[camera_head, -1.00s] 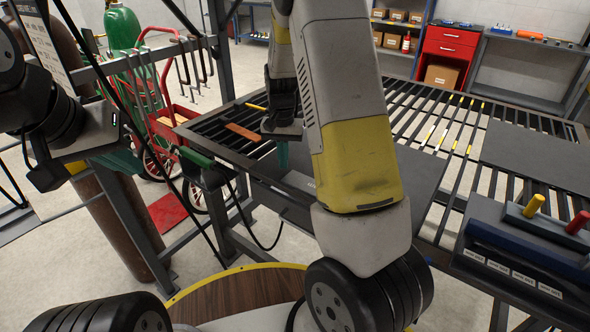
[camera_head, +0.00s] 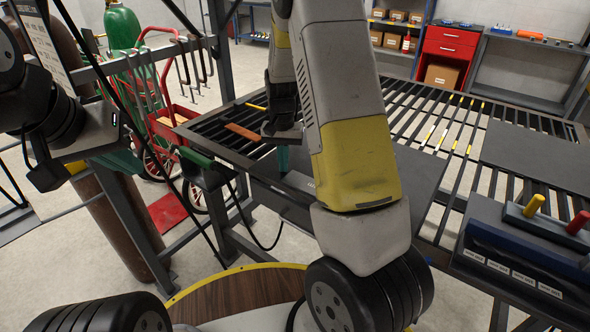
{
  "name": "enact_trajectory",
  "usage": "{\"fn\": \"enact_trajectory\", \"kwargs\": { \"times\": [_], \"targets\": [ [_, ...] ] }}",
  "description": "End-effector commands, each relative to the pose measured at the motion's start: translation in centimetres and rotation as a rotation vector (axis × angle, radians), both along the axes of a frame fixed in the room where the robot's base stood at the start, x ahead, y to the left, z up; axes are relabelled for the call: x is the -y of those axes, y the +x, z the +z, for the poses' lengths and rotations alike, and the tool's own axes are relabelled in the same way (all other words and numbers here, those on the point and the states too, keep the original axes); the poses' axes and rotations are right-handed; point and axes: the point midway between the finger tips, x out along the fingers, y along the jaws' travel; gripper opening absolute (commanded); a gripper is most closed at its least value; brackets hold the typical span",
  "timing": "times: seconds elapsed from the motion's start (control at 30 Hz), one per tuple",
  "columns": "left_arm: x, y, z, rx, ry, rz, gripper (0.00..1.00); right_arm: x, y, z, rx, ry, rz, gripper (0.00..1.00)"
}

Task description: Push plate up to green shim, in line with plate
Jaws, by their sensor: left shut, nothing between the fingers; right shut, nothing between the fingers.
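A dark grey plate (camera_head: 418,183) lies flat on the slatted table, partly hidden behind my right forearm. My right gripper (camera_head: 283,138) points down over the plate's left end; it is shut and empty. A small teal-green piece (camera_head: 283,158) shows directly below it. I cannot tell whether this is the green shim or part of the fingers, nor whether it touches the plate. My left gripper (camera_head: 47,176) is at the far left, away from the table; its fingers are hard to make out, but it is shut and empty.
An orange-brown strip (camera_head: 242,132) lies on the slats left of my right gripper. A second dark plate (camera_head: 540,158) lies at the right. A grey rack with yellow and red handles (camera_head: 530,235) stands front right. A green-topped clamp (camera_head: 196,157) with cables sits at the table's left edge.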

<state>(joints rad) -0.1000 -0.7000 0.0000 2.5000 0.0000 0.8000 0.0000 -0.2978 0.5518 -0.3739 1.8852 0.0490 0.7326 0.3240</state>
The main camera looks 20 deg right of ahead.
Motion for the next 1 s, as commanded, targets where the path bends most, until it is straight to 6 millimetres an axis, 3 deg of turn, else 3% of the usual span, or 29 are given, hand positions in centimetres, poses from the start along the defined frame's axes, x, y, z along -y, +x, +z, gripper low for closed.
{"fn": "enact_trajectory", "kwargs": {
  "times": [1.0],
  "targets": [
    [0.0, 0.0, 0.0, 0.0, 0.0, 0.0, 0.0, 0.8, -1.0, 0.0, -0.003, -0.001, -0.001, 0.0]
  ]
}}
